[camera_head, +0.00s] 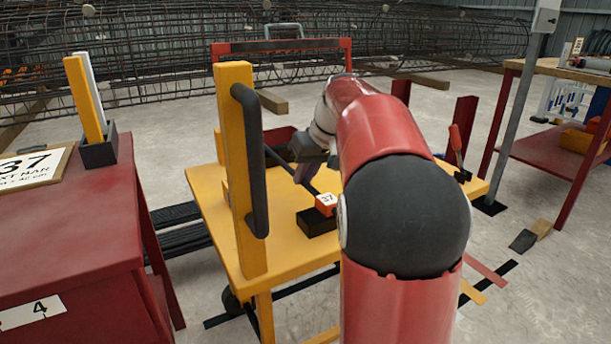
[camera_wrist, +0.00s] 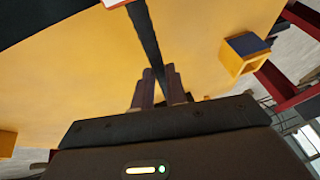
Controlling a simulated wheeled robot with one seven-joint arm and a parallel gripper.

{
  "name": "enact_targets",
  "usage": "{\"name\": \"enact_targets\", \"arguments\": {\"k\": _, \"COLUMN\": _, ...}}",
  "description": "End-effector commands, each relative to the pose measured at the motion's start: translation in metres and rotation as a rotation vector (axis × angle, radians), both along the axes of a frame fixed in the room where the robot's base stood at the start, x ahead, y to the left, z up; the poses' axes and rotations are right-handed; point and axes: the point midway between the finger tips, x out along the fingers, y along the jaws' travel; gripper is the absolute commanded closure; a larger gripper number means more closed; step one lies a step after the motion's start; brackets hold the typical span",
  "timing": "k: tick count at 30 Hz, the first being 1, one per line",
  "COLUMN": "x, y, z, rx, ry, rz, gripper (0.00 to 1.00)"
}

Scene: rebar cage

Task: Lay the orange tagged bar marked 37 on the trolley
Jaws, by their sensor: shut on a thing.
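The orange tag marked 37 (camera_head: 326,204) shows in the head view just above a black block on the yellow deck of the trolley (camera_head: 285,252). The thin dark bar (camera_head: 279,163) runs back and left from the tag, partly hidden by my arm. My gripper (camera_head: 306,170) is over the deck. In the wrist view my gripper (camera_wrist: 162,90) is shut on the dark bar (camera_wrist: 145,35), which stretches away over the yellow deck (camera_wrist: 70,65). A sliver of the tag shows at the top edge there. Whether the bar touches its supports cannot be told.
A yellow post with a black handle (camera_head: 252,150) rises at the trolley's left corner. A black block (camera_head: 318,223) sits on the deck. A red table (camera_head: 75,225) stands left, a red-framed bench (camera_head: 555,160) right. A rebar cage (camera_head: 160,50) lies behind. Strips lie on the floor.

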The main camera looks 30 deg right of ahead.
Motion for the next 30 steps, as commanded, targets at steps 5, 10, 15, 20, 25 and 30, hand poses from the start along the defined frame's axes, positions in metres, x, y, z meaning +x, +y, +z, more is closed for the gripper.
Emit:
{"name": "enact_targets", "arguments": {"k": 5, "x": 0.000, "y": 0.000, "z": 0.000, "rx": -0.001, "ry": -0.002, "rz": 0.000, "gripper": 1.00}}
{"name": "enact_targets", "arguments": {"k": 10, "x": 0.000, "y": 0.000, "z": -0.001, "rx": 0.000, "ry": 0.001, "rz": 0.000, "gripper": 0.66}}
{"name": "enact_targets", "arguments": {"k": 15, "x": 0.000, "y": 0.000, "z": -0.001, "rx": 0.000, "ry": 0.001, "rz": 0.000, "gripper": 0.64}}
{"name": "enact_targets", "arguments": {"k": 20, "x": 0.000, "y": 0.000, "z": 0.002, "rx": 0.000, "ry": 0.001, "rz": 0.000, "gripper": 0.64}}
{"name": "enact_targets", "arguments": {"k": 25, "x": -0.007, "y": -0.005, "z": 0.021, "rx": -0.002, "ry": -0.002, "rz": -0.001, "gripper": 0.64}}
{"name": "enact_targets", "arguments": {"k": 30, "x": -0.021, "y": -0.012, "z": 0.056, "rx": -0.002, "ry": -0.002, "rz": -0.001, "gripper": 0.64}}
